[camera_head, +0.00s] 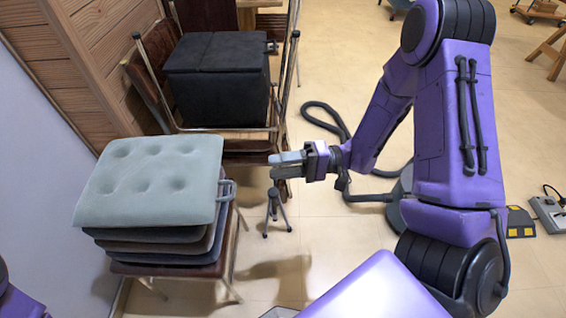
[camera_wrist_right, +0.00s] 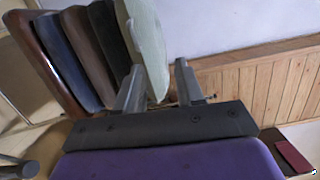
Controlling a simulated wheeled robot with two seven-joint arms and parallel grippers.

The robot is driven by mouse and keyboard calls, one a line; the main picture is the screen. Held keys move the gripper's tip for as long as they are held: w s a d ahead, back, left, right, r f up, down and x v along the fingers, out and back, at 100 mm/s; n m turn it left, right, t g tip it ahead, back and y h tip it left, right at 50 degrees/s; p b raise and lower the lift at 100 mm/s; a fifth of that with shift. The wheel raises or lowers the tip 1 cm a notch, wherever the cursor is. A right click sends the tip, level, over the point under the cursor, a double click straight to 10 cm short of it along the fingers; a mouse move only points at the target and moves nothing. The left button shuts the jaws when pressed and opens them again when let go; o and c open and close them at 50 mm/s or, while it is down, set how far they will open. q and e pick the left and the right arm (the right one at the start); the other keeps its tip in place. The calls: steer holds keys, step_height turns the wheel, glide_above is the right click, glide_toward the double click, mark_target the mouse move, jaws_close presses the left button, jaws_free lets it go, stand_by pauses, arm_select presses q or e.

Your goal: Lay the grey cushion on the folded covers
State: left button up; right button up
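The light grey tufted cushion (camera_head: 150,180) lies on top of a stack of folded covers (camera_head: 165,248), which rests on a chair at the left of the head view. The covers are dark blue, brown and grey layers. My right gripper (camera_head: 275,167) is to the right of the cushion, apart from it, with its fingers pointing left. In the right wrist view the gripper (camera_wrist_right: 160,88) is open, and the near edge of the cushion (camera_wrist_right: 150,45) shows beyond and between its fingers. The layered covers (camera_wrist_right: 85,55) stand to the left there. My left gripper is not in view.
A black box-like seat (camera_head: 215,75) stands on a metal-framed chair behind the stack. A small tripod (camera_head: 273,212) stands on the floor below my right gripper. A dark hose (camera_head: 325,115) lies behind it. Wooden panelling (camera_head: 90,80) borders the left.

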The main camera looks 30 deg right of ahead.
step_height(320, 180, down, 19)
steer(key=s+d+m+t+h, duration=0.2)
steer(key=m+t+h, duration=0.1)
steer(key=h, duration=1)
steer(key=s+d+f+n+g+h, duration=0.1)
steer(key=s+d+f+g+h, duration=0.1)
steer(key=s, duration=0.6)
steer(key=s+d+f+g+h, duration=0.2)
steer(key=s+f+g+h, duration=0.2)
steer(key=s, duration=0.5)
steer(key=shift+d+f+n+g+h, duration=0.2)
steer(key=shift+f+n+g+h, duration=0.2)
steer(key=shift+f+g, duration=0.35)
